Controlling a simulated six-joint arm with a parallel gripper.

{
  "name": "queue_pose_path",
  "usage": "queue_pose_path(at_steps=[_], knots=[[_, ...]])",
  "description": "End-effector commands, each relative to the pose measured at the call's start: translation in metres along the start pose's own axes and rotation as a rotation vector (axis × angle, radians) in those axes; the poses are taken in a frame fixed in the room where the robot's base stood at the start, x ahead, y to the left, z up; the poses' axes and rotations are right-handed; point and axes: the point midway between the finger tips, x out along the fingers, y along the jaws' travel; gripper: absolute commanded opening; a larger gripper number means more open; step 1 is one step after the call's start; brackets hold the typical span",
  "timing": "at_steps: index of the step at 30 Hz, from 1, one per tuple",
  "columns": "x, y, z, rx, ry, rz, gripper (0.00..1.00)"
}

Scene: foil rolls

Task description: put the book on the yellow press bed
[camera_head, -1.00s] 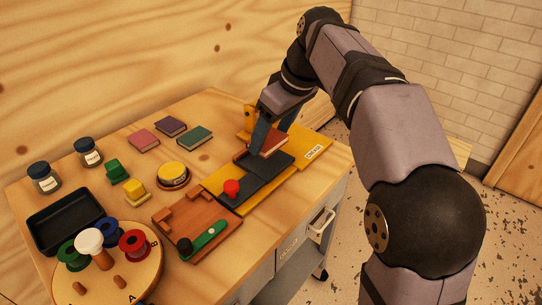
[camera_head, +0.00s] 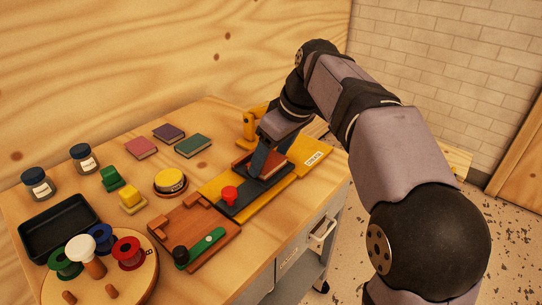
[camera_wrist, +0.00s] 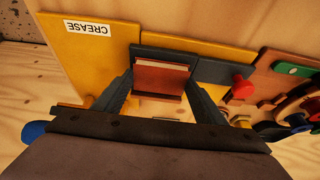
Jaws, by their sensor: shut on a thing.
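A red-brown book (camera_head: 275,168) with pale page edges is held between the fingers of my gripper (camera_head: 264,165). The wrist view shows the book (camera_wrist: 160,78) between both dark fingers of the gripper (camera_wrist: 160,92). The book lies flat over the dark plate (camera_head: 240,206) on the yellow press bed (camera_head: 213,188). I cannot tell whether it touches the plate. The bed also shows in the wrist view (camera_wrist: 90,55), with a white "CREASE" label (camera_wrist: 88,28) at one end. A red knob (camera_head: 229,193) stands at the plate's near end.
Three other books, pink (camera_head: 140,148), purple (camera_head: 169,132) and green (camera_head: 193,146), lie behind. A brown wooden board (camera_head: 190,225) is nearer. A black tray (camera_head: 58,228), jars and a round stand with spools are at left. A yellow upright part (camera_head: 250,124) stands behind my gripper.

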Motion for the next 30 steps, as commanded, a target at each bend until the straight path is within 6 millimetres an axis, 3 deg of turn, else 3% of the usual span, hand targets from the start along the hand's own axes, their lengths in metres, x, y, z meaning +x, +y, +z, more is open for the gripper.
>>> queue_pose_path(at_steps=[2, 3, 5, 19, 30], knots=[[0.003, 0.000, 0.001, 0.000, 0.000, 0.000, 0.42], [0.002, 0.000, 0.001, 0.000, 0.000, 0.000, 0.72], [0.002, 0.000, 0.001, 0.000, 0.000, 0.000, 0.84], [-0.008, 0.000, -0.001, 0.000, 0.000, 0.000, 0.84], [-0.069, 0.000, -0.002, 0.001, 0.002, 0.001, 0.84]])
